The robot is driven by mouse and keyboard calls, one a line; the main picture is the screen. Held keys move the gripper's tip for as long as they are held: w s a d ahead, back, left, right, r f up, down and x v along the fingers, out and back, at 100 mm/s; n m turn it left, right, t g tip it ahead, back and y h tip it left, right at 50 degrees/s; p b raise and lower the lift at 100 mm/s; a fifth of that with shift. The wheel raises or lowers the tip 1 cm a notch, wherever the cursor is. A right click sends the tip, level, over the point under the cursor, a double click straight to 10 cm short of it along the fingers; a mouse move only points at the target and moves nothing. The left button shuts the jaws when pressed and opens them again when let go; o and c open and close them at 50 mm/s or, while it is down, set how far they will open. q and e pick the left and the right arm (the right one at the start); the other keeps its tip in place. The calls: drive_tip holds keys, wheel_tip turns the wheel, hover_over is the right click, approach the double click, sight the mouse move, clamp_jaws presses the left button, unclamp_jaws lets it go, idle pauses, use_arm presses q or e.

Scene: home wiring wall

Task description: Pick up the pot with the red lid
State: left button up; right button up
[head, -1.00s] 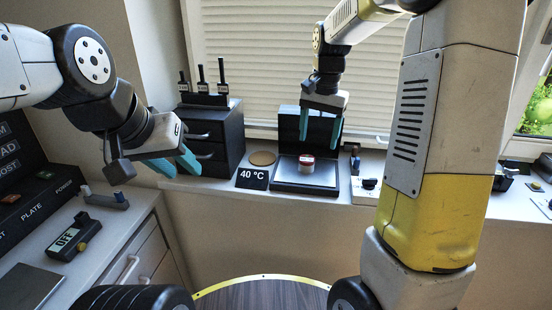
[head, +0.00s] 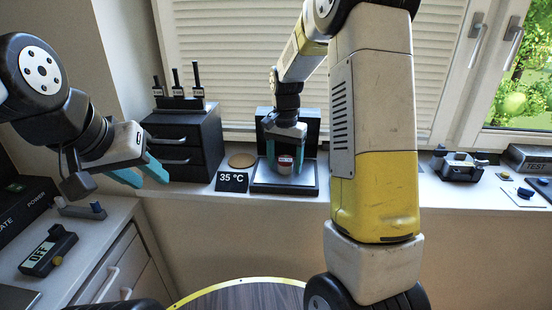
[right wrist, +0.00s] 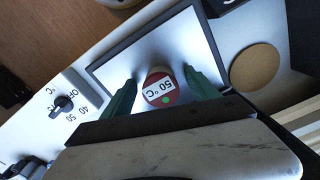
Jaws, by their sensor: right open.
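The small pot with the red lid (head: 286,166) stands upright on a silver plate (head: 262,187) with a dark frame. In the right wrist view the pot's red lid (right wrist: 160,92) carries a label reading 50 °C and a green dot. My right gripper (head: 286,160) is open, pointing down, with one teal finger on each side of the pot; its fingers (right wrist: 159,88) also show in the right wrist view. I cannot tell whether they touch the pot. My left gripper (head: 142,178) is open and empty at the left, away from the pot.
A display reading 35 °C (head: 232,182) and a round cork mat (head: 242,160) lie left of the plate. A black drawer unit (head: 184,145) stands further left. A temperature dial (right wrist: 62,104) is beside the plate. A dark panel stands behind the plate.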

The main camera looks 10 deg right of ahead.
clamp_jaws()
drive_tip(key=shift+r, duration=0.1)
